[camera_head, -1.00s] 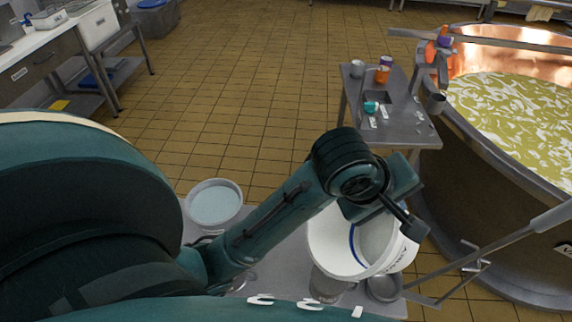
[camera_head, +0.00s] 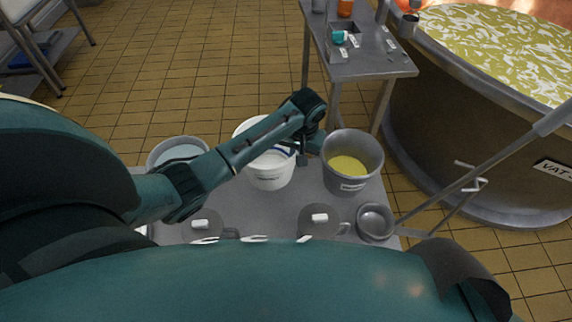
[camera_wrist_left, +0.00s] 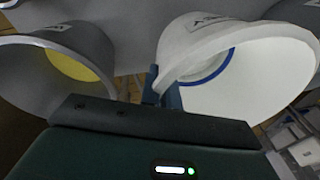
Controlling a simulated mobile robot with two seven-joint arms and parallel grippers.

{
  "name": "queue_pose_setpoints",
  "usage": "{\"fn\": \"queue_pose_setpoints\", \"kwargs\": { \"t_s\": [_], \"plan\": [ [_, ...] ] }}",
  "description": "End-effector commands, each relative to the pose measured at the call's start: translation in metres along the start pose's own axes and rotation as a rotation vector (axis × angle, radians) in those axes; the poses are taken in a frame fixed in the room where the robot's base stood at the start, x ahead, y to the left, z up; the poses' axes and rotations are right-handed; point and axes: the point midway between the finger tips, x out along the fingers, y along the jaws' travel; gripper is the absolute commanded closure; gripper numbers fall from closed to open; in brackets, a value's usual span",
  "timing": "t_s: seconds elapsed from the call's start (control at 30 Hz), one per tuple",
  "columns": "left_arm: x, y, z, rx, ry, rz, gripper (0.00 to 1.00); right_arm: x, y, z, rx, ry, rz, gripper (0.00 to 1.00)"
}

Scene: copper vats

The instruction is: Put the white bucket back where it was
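The white bucket (camera_head: 269,178) stands upright at the grey table (camera_head: 240,205), between two grey buckets; whether its base touches the table is hard to tell. My left gripper (camera_head: 303,155) is at its right rim. In the left wrist view the fingers (camera_wrist_left: 163,94) sit on either side of the rim of the white bucket (camera_wrist_left: 205,38) and look shut on it. My right gripper is not in view.
A grey bucket with yellow contents (camera_head: 352,172) stands close on the right. A grey bucket with pale contents (camera_head: 176,151) stands on the left. Grey lids lie in front, beside a small grey bowl (camera_head: 375,222). A large vat (camera_head: 480,150) and a side table (camera_head: 370,67) are beyond.

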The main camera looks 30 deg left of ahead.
Motion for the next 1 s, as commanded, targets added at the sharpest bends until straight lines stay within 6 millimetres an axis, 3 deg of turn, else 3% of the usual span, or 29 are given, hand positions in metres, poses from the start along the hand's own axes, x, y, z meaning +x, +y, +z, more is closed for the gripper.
{"fn": "queue_pose_setpoints", "kwargs": {
  "t_s": [0.1,0.5,0.87,1.0],
  "plan": [
    [0.019,0.003,0.002,0.0,0.0,-0.001,1.0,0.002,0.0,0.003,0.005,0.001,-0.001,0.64],
    [0.062,0.009,0.007,-0.001,0.002,0.0,1.0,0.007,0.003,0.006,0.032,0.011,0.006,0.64],
    [0.065,0.009,0.007,-0.002,0.002,0.001,1.0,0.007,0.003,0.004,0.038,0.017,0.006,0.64],
    [0.065,0.009,0.007,-0.002,0.001,0.002,0.86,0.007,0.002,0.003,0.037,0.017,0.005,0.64]
  ]
}}
